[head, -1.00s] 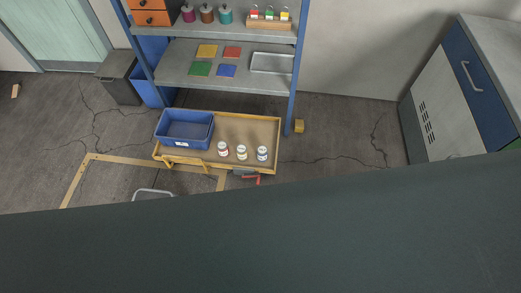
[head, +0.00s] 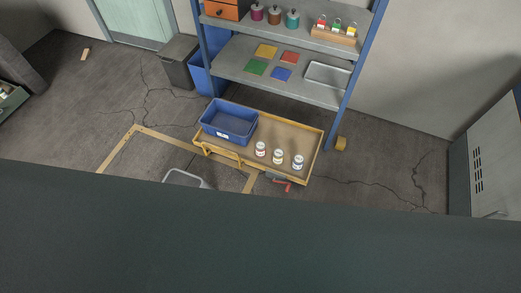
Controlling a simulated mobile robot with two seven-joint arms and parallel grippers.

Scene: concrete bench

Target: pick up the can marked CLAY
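Three small white cans stand upright in a row on the wooden tray (head: 290,131) in front of the shelf: a left can (head: 260,149), a middle can (head: 278,156) and a right can (head: 298,162). Each has a label, but the print is too small to read, so I cannot tell which one is marked CLAY. A blue bin (head: 229,122) sits on the tray's left part, to the left of the cans. Neither of my grippers is in view.
A red-handled tool (head: 283,186) lies before the tray. A cabinet (head: 485,165) stands right. Cracked floor between is open.

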